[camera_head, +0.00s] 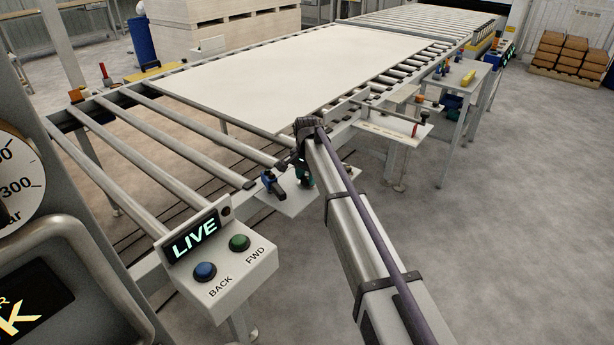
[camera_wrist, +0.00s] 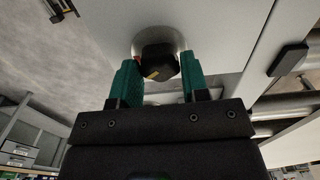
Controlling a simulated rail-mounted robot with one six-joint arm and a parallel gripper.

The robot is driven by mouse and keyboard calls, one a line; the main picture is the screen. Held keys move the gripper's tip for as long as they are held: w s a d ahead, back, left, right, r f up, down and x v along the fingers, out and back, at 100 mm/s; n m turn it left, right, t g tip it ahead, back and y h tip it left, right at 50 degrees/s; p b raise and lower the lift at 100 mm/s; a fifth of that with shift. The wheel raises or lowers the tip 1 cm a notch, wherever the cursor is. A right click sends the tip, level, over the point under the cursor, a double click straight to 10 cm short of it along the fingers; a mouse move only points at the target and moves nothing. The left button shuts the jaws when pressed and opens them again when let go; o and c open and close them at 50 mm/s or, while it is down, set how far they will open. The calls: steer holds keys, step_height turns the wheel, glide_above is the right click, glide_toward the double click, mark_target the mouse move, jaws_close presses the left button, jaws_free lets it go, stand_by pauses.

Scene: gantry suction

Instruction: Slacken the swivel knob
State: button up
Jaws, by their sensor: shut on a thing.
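The swivel knob, a black knob with a yellow mark (camera_wrist: 156,64), sits on a pale round base on a light grey plate in the wrist view. My gripper (camera_wrist: 161,60) has its two green fingers on either side of the knob and is shut on it. In the head view my gripper (camera_head: 304,178) is at the end of my arm, low beside the roller conveyor's near edge, over a small light shelf (camera_head: 297,204). The knob is hidden behind my gripper and arm there.
A large pale board (camera_head: 300,75) lies on the roller conveyor. A control box (camera_head: 215,262) with blue and green buttons and a LIVE display stands front left. A blue-and-black fixture (camera_head: 271,182) sits just left of my gripper.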

steer(key=shift+n, duration=0.4)
steer(key=n, duration=0.2)
steer(key=shift+n, duration=0.3)
steer(key=shift+a+n, duration=0.1)
steer(key=shift+n, duration=1.8)
steer(key=o, duration=0.9)
